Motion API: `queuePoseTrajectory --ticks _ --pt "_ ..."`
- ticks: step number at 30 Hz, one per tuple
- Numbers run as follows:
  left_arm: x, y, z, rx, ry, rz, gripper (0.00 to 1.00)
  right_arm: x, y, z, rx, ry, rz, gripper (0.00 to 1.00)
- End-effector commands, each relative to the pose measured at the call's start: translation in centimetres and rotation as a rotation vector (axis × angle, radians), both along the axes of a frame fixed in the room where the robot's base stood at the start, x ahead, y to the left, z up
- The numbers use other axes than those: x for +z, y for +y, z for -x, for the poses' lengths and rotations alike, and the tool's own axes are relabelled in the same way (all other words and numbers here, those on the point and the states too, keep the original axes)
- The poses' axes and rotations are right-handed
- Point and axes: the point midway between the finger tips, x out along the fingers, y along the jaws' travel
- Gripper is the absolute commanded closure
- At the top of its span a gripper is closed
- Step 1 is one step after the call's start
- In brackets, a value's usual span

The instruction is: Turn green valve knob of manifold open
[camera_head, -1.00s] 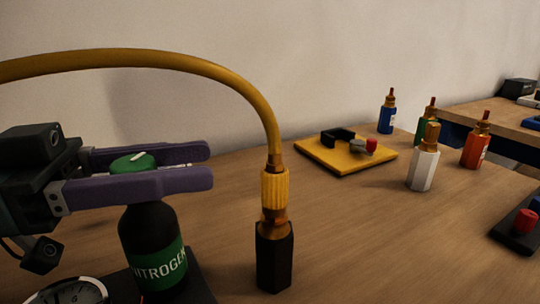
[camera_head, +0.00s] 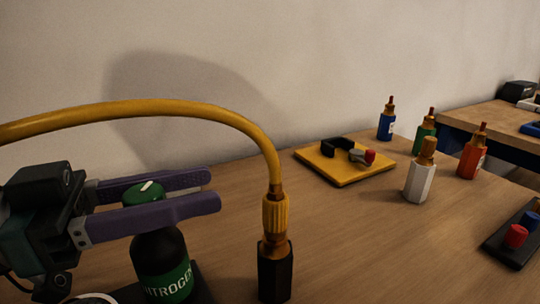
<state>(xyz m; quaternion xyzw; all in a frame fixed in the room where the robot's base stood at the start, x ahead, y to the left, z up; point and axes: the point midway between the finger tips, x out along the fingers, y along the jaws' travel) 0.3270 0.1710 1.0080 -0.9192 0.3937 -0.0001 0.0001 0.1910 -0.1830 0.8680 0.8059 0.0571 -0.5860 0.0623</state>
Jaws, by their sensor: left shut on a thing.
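The green valve knob (camera_head: 146,191) with a white pointer mark sits on top of a black bottle (camera_head: 160,258) with a green nitrogen label, at the lower left. The bottle stands upright on a dark base. My left gripper (camera_head: 160,199) has purple fingers and is shut on the green knob, one finger on its near side and one on its far side. The near finger hides the lower part of the knob. The white mark points up and to the right. My right gripper is not in view.
A yellow hose (camera_head: 150,110) arches over my left gripper to a brass fitting on a black hexagonal post (camera_head: 275,272). A yellow board (camera_head: 345,170) lies farther back. Several small bottles, one white (camera_head: 420,178), stand at the right. A dark tray (camera_head: 515,240) lies at the right edge.

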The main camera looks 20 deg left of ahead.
Motion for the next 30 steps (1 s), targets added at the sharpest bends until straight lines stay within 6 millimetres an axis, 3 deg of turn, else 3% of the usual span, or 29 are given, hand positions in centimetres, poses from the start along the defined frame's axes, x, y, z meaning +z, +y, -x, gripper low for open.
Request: queuePoseTrajectory --ticks 1,3,12,30 --pt "0.8 0.0 0.0 0.036 0.009 0.003 1.00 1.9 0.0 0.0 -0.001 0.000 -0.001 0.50" --pt "0.9 0.2 -0.1 0.092 0.011 0.003 1.00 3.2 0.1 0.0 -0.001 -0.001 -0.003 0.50" --pt "0.5 0.8 -0.5 0.349 0.009 0.005 1.00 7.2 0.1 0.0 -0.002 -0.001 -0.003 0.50" --pt "0.0 1.7 -0.9 0.645 0.003 0.003 1.00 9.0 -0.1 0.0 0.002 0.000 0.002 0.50"
